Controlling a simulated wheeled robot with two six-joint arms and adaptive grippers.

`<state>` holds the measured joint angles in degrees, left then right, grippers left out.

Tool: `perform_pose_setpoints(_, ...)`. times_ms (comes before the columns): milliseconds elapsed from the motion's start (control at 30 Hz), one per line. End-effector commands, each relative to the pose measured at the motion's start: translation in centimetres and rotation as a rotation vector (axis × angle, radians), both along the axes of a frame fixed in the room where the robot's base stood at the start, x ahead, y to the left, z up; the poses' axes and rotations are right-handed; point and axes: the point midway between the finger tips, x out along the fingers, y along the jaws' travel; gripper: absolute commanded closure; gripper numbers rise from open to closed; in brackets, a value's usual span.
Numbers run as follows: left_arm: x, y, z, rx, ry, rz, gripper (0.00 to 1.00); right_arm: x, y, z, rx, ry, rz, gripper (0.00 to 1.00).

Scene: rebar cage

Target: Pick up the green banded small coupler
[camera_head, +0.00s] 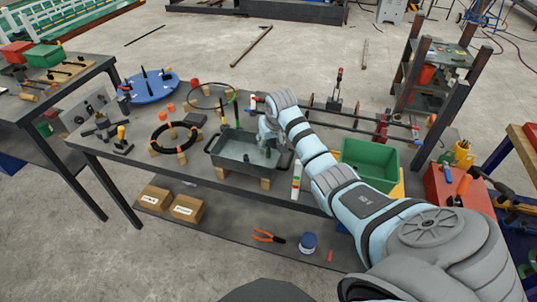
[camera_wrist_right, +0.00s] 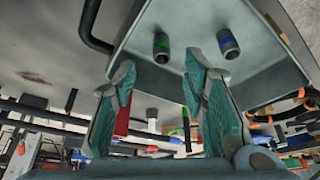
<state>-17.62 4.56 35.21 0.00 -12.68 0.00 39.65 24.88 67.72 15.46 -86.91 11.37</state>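The green banded small coupler (camera_wrist_right: 161,47) is a short dark cylinder with a green ring, standing in a grey metal tray (camera_wrist_right: 265,68) in the right wrist view. A similar coupler with a blue band (camera_wrist_right: 228,43) stands beside it, to the right in that view. My right gripper (camera_wrist_right: 160,88) is open and empty, its teal fingers spread, with the green banded coupler showing beyond the gap between the tips. In the head view my right gripper (camera_head: 268,132) is at the back right part of the tray (camera_head: 232,171) on the workbench. My left gripper is not in view.
A black ring (camera_head: 174,138) on wooden blocks lies left of the tray. A green bin (camera_head: 368,160) stands to its right, near my right arm. A blue round board (camera_head: 150,87) is at the back left. The tray's raised walls and handles surround the couplers.

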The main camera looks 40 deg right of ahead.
Motion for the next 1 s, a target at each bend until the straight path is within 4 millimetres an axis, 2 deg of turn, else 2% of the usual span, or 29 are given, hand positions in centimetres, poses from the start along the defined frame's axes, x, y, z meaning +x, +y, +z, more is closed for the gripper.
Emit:
perform_pose_setpoints(200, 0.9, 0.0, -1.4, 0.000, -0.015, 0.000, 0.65, 1.2, -0.4, -4.1, 0.002, 0.003, 0.001, 0.60)
perform_pose_setpoints(300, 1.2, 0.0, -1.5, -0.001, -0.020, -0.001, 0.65, 1.4, -0.5, -4.7, 0.000, 0.002, 0.004, 0.60)
perform_pose_setpoints(467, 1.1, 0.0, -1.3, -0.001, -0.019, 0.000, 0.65, 1.5, -0.5, -4.5, 0.000, 0.002, 0.005, 0.60)
perform_pose_setpoints(700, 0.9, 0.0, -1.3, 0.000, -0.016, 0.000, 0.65, 1.5, -0.4, -4.5, -0.001, 0.001, 0.005, 0.99)
perform_pose_setpoints(1000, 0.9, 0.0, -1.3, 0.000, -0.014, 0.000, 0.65, 1.5, -0.4, -4.4, 0.000, 0.001, 0.005, 1.00)
